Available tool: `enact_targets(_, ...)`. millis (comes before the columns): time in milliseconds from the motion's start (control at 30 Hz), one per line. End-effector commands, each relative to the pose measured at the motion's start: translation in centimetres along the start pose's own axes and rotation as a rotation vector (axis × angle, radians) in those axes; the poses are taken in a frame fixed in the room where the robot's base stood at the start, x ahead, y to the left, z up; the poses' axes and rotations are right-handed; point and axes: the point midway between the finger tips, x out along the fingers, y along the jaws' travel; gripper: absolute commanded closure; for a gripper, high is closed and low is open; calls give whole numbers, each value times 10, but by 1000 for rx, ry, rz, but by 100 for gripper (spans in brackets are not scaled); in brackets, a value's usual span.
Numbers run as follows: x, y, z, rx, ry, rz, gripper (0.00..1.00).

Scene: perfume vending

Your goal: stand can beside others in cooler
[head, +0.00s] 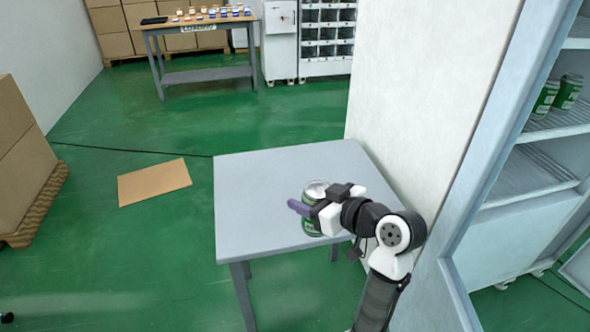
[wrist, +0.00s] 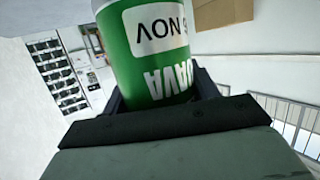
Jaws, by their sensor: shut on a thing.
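A green and white can (head: 312,222) is at my gripper (head: 312,209) over the front right part of the grey table. My gripper is shut on the can, which also shows in the wrist view (wrist: 150,60) with a white label and large lettering. The fingers hide part of the can, and I cannot tell whether its base touches the table. The cooler (head: 535,215) stands open at the right. Green cans (head: 567,92) stand on one of its upper shelves, partly cut off by the cooler's frame.
The grey table (head: 260,190) is otherwise bare. A white wall or panel (head: 420,80) stands between table and cooler. A flat cardboard sheet (head: 154,182) lies on the green floor, boxes (head: 20,150) stand at left. A far table (head: 205,72) holds small items.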

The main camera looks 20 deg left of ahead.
Motion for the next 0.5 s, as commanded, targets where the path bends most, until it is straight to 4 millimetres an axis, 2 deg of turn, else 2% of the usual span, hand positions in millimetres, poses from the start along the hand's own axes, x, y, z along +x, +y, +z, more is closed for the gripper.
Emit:
enact_targets(33, -1, 5, 22, 23, -4, 38, 75)
enact_targets(267, -5, 36, 120, 92, -6, 258, 75)
enact_targets(400, -7, 61, 200, 147, -11, 434, 75)
enact_targets(500, -9, 80, 253, 181, -10, 557, 75)
